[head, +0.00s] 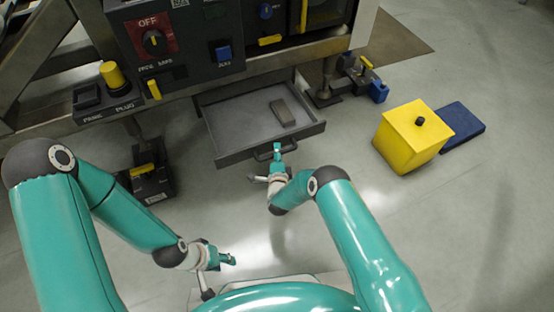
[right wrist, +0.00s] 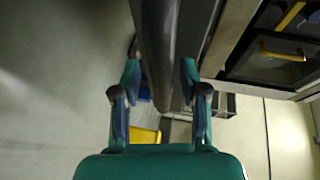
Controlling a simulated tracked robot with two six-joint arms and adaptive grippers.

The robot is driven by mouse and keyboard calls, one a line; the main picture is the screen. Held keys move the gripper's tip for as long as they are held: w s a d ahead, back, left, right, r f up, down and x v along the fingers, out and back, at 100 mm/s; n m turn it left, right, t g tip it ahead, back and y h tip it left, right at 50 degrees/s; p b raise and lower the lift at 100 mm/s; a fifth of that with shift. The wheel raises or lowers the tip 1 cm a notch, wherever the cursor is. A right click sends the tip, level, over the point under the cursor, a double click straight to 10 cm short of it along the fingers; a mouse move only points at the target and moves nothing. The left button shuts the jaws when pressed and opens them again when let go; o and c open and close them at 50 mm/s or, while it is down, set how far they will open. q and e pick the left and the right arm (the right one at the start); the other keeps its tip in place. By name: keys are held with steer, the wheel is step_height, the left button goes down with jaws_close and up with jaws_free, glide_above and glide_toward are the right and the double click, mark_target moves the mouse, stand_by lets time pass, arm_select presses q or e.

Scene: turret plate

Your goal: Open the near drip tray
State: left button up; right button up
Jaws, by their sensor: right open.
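The near drip tray (head: 222,112) is a grey drawer that stands pulled out from under the machine. A small brownish-grey block (head: 283,112) lies in it. Its dark handle (head: 263,155) is on the front wall. My right gripper (head: 268,166) is at the handle, with its fingers open. In the right wrist view, the fingers of my right gripper (right wrist: 160,85) stand on either side of a dark bar (right wrist: 157,50); I cannot tell whether they touch it. My left gripper (head: 220,262) is low at the left, away from the tray; its jaw opening is unclear.
A control panel (head: 150,40) with a red OFF dial and a yellow knob (head: 112,74) is above left. A yellow box (head: 408,140) and a blue mat (head: 462,125) are on the floor at the right. A dark block with a yellow lever (head: 150,180) stands left of the tray.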

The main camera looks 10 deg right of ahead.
steer(key=v, duration=1.2)
steer(key=shift+f, duration=0.1)
